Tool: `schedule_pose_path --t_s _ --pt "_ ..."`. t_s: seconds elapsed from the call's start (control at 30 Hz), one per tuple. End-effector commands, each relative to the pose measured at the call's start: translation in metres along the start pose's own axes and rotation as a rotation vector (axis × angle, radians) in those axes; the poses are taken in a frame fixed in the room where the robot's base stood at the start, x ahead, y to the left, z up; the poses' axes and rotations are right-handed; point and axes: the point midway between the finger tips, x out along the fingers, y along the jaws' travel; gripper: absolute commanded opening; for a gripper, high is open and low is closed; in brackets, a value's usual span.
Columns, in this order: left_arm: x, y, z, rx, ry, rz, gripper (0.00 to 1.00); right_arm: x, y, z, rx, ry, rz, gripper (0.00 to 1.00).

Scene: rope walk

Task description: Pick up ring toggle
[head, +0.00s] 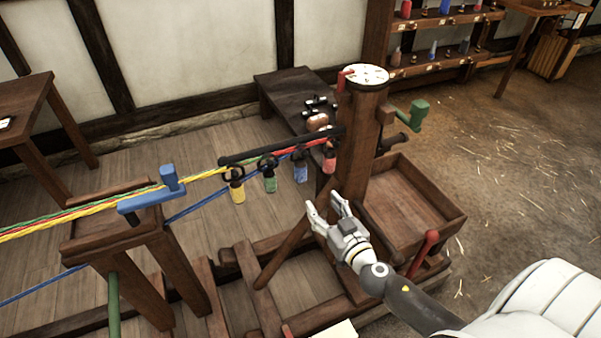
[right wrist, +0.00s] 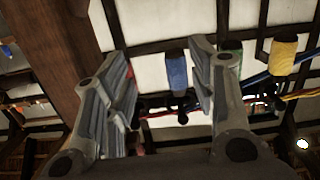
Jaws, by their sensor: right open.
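Several coloured toggles hang from a dark bar (head: 270,147): yellow (head: 237,190), green (head: 269,180), blue (head: 300,171) and red (head: 329,161). I cannot tell which piece is the ring toggle; small black pieces (head: 318,103) also lie on the dark bench behind. My right gripper (head: 324,203) is open and empty, below the blue and red toggles and apart from them. In the right wrist view, the blue toggle (right wrist: 177,70) shows between the fingers, farther off, and the yellow one (right wrist: 284,55) is to the right. My left gripper is out of view.
A thick wooden post (head: 361,150) with a green crank handle (head: 415,115) stands behind my gripper. An open wooden box (head: 452,212) is at its right. Coloured ropes run left over a wooden trestle (head: 100,240) with a blue clamp (head: 150,197). A red lever (head: 427,248) stands near my arm.

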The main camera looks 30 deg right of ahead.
Motion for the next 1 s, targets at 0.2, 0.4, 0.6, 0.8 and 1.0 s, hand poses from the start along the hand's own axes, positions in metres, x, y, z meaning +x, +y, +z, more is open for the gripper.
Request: schedule_pose_path --t_s 0.2,0.4,0.6,0.8,1.0 --pt "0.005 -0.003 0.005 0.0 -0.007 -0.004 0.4 -0.002 -0.01 -0.048 0.031 0.111 -0.033 0.52" --pt "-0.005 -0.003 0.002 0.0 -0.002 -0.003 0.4 0.019 -0.011 -0.057 0.035 0.12 -0.035 0.52" --pt "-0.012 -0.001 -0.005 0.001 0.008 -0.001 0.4 0.043 -0.012 -0.058 0.036 0.117 -0.035 0.52" --pt "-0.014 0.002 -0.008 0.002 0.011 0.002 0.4 0.053 -0.013 -0.058 0.035 0.117 -0.035 0.52" --pt "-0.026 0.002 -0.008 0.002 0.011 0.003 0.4 0.072 -0.013 -0.064 0.035 0.118 -0.034 0.52"
